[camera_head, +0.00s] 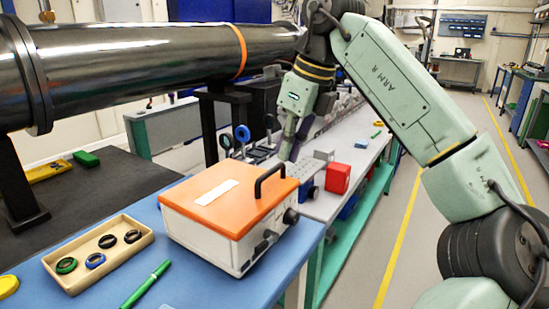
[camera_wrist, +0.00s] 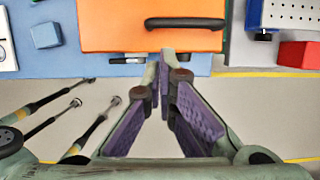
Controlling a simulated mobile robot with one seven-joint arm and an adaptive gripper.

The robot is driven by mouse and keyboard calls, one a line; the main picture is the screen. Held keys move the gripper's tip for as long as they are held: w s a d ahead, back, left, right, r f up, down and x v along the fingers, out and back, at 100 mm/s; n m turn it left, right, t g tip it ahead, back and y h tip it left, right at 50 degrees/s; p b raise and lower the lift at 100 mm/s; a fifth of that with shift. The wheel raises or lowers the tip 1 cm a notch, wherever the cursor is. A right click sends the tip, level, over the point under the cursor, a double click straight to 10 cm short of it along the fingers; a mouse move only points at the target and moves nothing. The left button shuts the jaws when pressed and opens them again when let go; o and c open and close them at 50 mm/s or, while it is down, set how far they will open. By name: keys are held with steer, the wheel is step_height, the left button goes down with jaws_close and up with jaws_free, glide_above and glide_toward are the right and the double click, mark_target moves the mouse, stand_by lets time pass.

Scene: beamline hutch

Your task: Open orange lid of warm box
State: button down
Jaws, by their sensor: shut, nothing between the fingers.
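The warm box (camera_head: 208,240) is a white case on the blue table top, with an orange lid (camera_head: 233,206) lying flat and closed on it. The lid has a pale label and a black arched handle (camera_head: 270,183) near its right edge. In the wrist view the orange lid (camera_wrist: 120,32) is at the top, with its black handle (camera_wrist: 184,23) ahead of the fingers. My gripper (camera_head: 286,158) is above and behind the box's right side in the head view, apart from it. In the wrist view my gripper (camera_wrist: 160,65) has its fingertips together with nothing between them.
A tan tray (camera_head: 108,270) with several coloured rings and a green pen (camera_head: 146,284) lie left of the box. A red block (camera_head: 338,178) stands on the grey bench to the right. A large dark pipe (camera_head: 130,70) runs behind. The floor at right is clear.

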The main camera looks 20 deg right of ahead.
mark_target(269, 197)
steer(key=p+x, duration=0.1)
steer(key=x, duration=0.7)
steer(key=shift+w+a+f, duration=0.1)
steer(key=shift+a+f, duration=0.1)
steer(key=shift+f, duration=0.15)
steer(key=shift+r, duration=0.1)
